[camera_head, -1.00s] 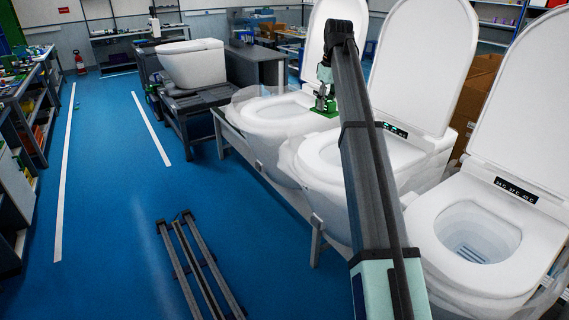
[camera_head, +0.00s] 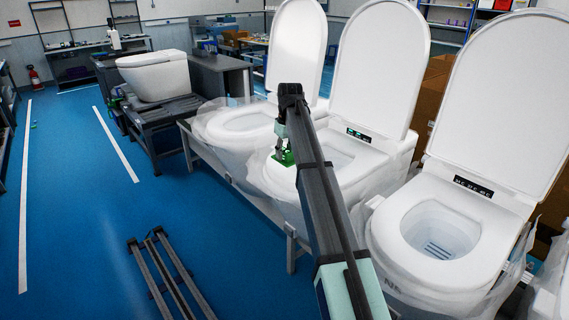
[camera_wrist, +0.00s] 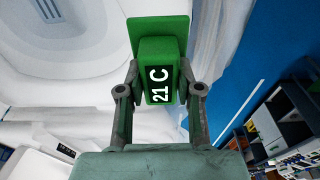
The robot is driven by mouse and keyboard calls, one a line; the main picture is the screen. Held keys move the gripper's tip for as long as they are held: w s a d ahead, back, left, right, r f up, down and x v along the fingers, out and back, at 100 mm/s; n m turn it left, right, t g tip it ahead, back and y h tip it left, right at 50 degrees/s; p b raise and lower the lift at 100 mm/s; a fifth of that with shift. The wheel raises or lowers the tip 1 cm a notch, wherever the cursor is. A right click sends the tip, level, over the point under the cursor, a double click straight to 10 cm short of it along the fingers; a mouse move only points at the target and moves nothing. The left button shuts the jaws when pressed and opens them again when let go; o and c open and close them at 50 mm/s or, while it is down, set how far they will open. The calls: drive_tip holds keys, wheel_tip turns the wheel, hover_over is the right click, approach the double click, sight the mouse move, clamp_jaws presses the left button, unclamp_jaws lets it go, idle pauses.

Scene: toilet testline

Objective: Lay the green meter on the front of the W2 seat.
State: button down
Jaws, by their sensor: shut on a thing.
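The green meter (camera_head: 286,159) is in my gripper (camera_head: 281,148), over or at the front edge of the middle toilet seat (camera_head: 338,153) in the head view. In the wrist view my gripper (camera_wrist: 160,88) is shut on the meter (camera_wrist: 160,28), its dark face reading "21 C". A white seat (camera_wrist: 85,68) and bowl show at upper left there, beneath the meter. I cannot tell whether the meter touches the seat. No readable W2 label shows. My arm hides part of the middle toilet.
A far toilet (camera_head: 235,122) and a near toilet (camera_head: 440,228) flank the middle one, lids raised, with clear plastic wrap around them. Another white toilet piece (camera_head: 155,75) stands on a dark stand at back left. Blue floor (camera_head: 80,200) is open at left.

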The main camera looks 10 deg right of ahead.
sight(284, 174)
drive_tip(key=shift+f+p, duration=0.55)
drive_tip(key=shift+f, duration=2.4)
drive_tip(key=c, duration=0.8)
unclamp_jaws()
drive_tip(key=shift+f, duration=0.1)
drive_tip(key=shift+o, duration=0.2)
drive_tip(key=r, duration=0.4)
drive_tip(key=s+r+b, duration=0.1)
drive_tip(key=r, duration=0.3)
drive_tip(key=r+b, duration=0.1)
drive_tip(key=r, duration=0.3)
drive_tip(key=shift+s+d+r, duration=0.1)
drive_tip(key=shift+s+d, duration=0.05)
drive_tip(key=shift+d, duration=0.2)
